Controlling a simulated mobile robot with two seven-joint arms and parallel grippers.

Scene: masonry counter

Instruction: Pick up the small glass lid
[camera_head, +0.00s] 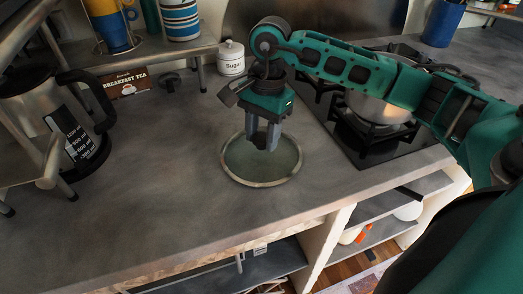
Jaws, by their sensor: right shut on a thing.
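The small glass lid (262,168) is a round, greenish see-through disc with a pale rim, on or just above the grey counter near its front edge. My right gripper (263,146) points down over the middle of the lid and is shut on it; its fingers hide the lid's centre. I cannot tell whether the lid is clear of the counter. My left gripper is not in view.
A kettle (62,115) stands at the left beside a small metal stand. A white sugar jar (231,58), a breakfast tea box (124,83) and a striped cup (180,20) are behind. A pot (378,108) sits on the stove to the right. Counter (150,190) left of the lid is clear.

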